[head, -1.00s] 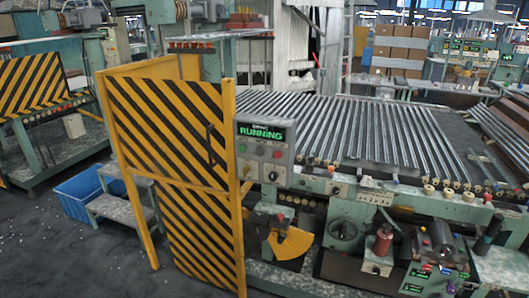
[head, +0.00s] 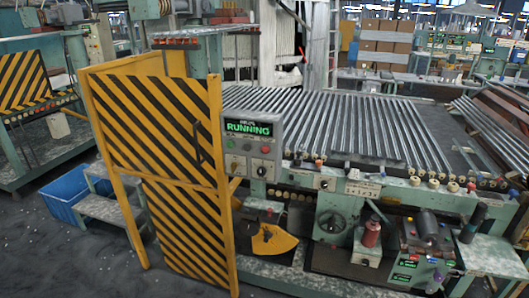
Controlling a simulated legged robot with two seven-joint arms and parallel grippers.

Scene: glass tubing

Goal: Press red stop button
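A grey control box (head: 250,146) stands at the right edge of the striped gate, facing me. Its dark display (head: 249,128) reads "RUNNING" in green letters. A red button (head: 265,149) sits below the display on the right. A green button (head: 232,144) is on the left, with dark knobs lower down. Neither of my grippers shows in the head view. Nothing covers the box front.
A yellow gate (head: 160,170) with black stripes stands left of the box. Behind and right is a machine bed of glass tubes (head: 350,120). A blue bin (head: 68,190) and grey steps (head: 105,210) stand at left. The dark floor (head: 60,265) in front is mostly clear.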

